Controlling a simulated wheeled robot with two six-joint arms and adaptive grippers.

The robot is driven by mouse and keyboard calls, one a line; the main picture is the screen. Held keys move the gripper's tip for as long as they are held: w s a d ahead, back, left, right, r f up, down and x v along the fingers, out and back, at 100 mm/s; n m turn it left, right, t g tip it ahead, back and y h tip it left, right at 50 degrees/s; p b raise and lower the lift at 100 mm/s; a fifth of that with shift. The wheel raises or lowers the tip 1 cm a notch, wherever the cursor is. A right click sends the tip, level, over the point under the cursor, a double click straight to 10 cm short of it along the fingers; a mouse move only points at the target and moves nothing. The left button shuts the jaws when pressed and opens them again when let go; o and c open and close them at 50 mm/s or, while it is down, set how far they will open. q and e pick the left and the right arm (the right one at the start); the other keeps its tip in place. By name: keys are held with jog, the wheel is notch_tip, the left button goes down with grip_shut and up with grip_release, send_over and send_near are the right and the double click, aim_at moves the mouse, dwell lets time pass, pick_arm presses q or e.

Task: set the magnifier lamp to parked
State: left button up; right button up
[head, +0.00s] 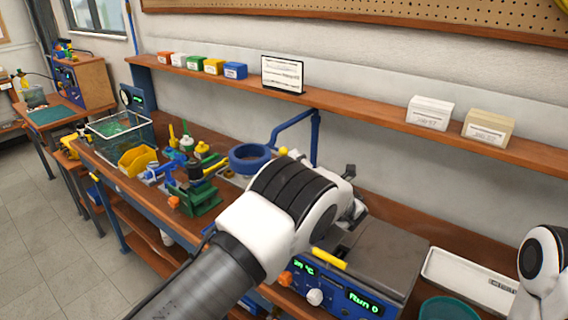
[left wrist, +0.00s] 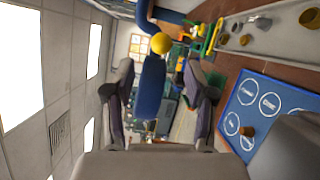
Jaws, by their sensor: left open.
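The magnifier lamp has a blue arm (head: 291,127) on a post and a thick blue ring head (head: 249,158) over the bench. A yellow knob (head: 283,151) shows just above my left wrist in the head view. In the left wrist view, a blue bar (left wrist: 151,88) tipped with the yellow knob (left wrist: 161,43) lies between the fingers of my left gripper (left wrist: 159,72). These fingers are open, with gaps on both sides of the bar. In the head view my left wrist hides the fingers. My right gripper is out of view.
A green vice (head: 195,197), yellow bin (head: 138,160) and clear tank (head: 120,130) stand on the left of the bench. A blue unit with green displays (head: 335,290) sits below my wrist. A shelf (head: 370,107) runs along the wall. A white tray (head: 470,280) lies right.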

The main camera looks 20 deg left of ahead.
pick_arm(q)
jog(key=b+x, duration=0.2)
jog(key=x, duration=0.6)
jog(key=shift+w+f+b, duration=0.15)
jog(key=shift+b, duration=0.15)
jog(key=shift+a, duration=0.1)
grip_shut()
